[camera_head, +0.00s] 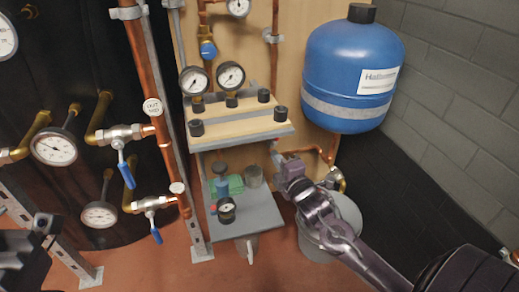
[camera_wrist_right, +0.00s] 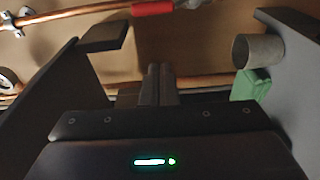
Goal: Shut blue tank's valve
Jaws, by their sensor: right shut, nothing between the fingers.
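The blue tank (camera_head: 352,75) hangs on the wall at the upper right in the head view. My right gripper (camera_head: 279,156) is below and left of the tank, near the pipe. My left gripper (camera_head: 35,245) shows only as a dark shape at lower left.
A grey shelf (camera_head: 250,218) with a green item (camera_head: 234,184) and small parts stands left of my right gripper. A grey bucket (camera_head: 345,213) is under the tank. Blue-handled valves (camera_head: 126,172) and gauges fill the left side. A wooden gauge panel (camera_head: 240,125) is above the shelf.

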